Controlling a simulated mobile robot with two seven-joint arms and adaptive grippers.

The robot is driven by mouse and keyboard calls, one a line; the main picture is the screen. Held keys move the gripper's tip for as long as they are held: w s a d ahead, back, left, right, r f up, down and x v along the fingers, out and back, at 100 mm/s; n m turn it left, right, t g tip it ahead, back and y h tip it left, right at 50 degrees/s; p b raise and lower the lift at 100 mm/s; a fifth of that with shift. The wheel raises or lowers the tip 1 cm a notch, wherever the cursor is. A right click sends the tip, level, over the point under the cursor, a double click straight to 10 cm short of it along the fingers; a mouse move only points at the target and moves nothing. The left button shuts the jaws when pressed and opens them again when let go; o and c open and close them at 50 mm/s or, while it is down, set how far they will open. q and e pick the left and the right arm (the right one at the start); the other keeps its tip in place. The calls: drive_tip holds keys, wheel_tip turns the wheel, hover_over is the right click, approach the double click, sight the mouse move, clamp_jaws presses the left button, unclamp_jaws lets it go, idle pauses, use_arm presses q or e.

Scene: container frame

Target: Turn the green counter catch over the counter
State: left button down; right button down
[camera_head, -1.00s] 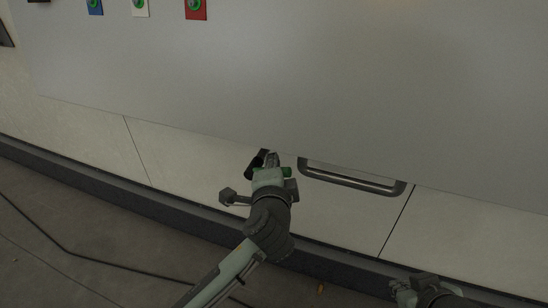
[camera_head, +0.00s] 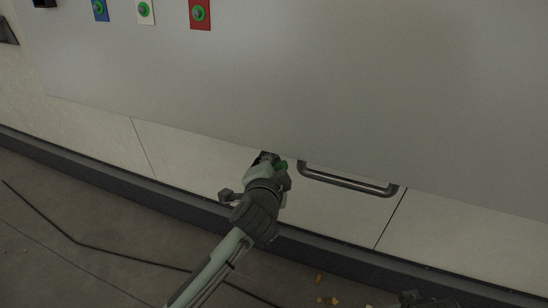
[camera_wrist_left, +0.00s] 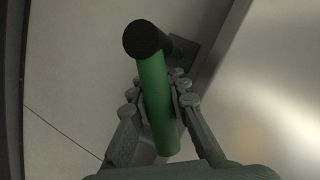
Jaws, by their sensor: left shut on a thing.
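The green counter catch (camera_wrist_left: 157,105) is a green bar with a round black end, seen close up in the left wrist view. It stands tilted between the fingers of my left gripper (camera_wrist_left: 160,98), which is shut on it. In the head view, a small green part of the catch (camera_head: 283,166) shows beside my left gripper (camera_head: 268,160), just under the lower edge of the grey counter (camera_head: 330,95). The gripper hides most of the catch there. My right gripper (camera_head: 412,300) shows only as a dark sliver at the bottom edge; its fingers cannot be made out.
A metal bar handle (camera_head: 345,184) is right of my left gripper, under the counter edge. Blue, white and red plates with green buttons (camera_head: 200,13) are at the upper left. A dark ledge (camera_head: 110,187) runs along the wall's foot. Small yellowish bits lie on the floor.

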idle(0.4)
use_arm(q)
drive_tip(key=c, duration=1.4)
unclamp_jaws()
drive_tip(key=shift+c, duration=0.2)
drive_tip(key=shift+r, duration=0.15)
